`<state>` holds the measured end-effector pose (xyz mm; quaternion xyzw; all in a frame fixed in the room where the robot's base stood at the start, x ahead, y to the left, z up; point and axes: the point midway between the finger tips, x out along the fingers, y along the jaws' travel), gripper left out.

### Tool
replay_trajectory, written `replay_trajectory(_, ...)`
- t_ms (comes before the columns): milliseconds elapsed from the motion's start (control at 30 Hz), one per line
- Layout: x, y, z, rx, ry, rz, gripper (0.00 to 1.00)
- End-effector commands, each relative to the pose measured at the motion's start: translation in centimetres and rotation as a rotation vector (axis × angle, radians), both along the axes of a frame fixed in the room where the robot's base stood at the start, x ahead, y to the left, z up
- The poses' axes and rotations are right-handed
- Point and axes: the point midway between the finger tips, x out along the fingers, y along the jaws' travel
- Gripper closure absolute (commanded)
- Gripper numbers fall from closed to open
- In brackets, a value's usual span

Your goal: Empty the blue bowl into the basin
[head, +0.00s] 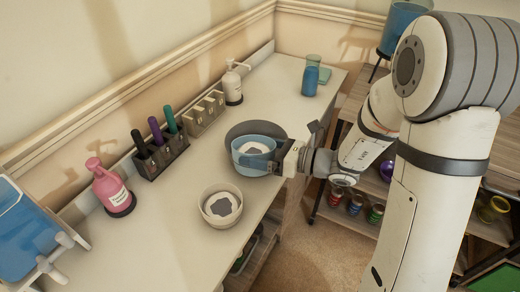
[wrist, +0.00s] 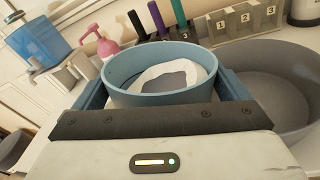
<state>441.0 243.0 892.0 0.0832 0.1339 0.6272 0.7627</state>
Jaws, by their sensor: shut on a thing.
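The blue bowl (head: 240,161) is in my gripper (head: 268,163), gripped across its sides. In the wrist view the bowl (wrist: 160,98) sits between the two blue fingers and looks roughly upright. It holds something white with a grey patch. The grey basin (head: 240,130) is wide and round and stands on the counter. The bowl overlaps its near part in the head view; I cannot tell the height between them. In the wrist view the basin (wrist: 268,95) shows to the right of the bowl, and its visible floor looks bare.
A pale bowl (head: 211,216) with similar contents stands nearer on the counter (head: 165,235). A pink bottle (head: 109,186), a marker rack (head: 163,160), a numbered rack (head: 206,114) and a white pump bottle (head: 232,84) line the wall.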

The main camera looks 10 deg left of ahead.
Motion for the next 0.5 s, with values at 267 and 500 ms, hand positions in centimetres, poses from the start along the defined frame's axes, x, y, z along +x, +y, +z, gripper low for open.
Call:
replay_trajectory(267, 0.26, 0.03, 0.25, -0.002, 0.024, 0.000, 0.37)
replay_trajectory(500, 0.46, 0.06, 0.31, -0.005, 0.045, 0.000, 0.37)
